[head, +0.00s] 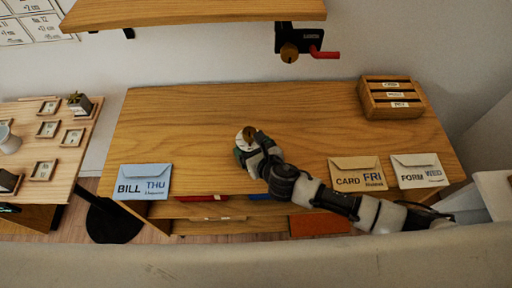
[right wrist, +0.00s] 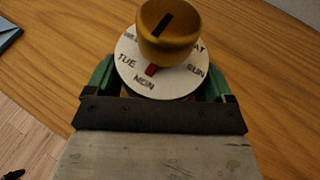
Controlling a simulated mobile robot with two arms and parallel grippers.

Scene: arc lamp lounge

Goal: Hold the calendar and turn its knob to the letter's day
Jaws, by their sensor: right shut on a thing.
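The calendar (head: 243,136) stands on the wooden desk (head: 210,110), a round white dial with a brass knob (right wrist: 169,32) on top. In the right wrist view its dial (right wrist: 150,87) shows TUE, MON and SUN; other days are partly hidden behind the knob. A red mark sits between TUE and MON, and the knob's top has a dark line. My right gripper (head: 247,151) is shut on the calendar, its green fingers on either side below the dial. The blue BILL THU letter (head: 143,193), tan CARD FRI letter (head: 344,168) and white FORM WED letter (head: 420,165) lie on the desk.
A wooden slotted box (head: 391,97) stands at the desk's back right. A black bracket with a red handle (head: 324,54) hangs beneath the shelf (head: 190,12). A side table (head: 80,116) with small trays is at left.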

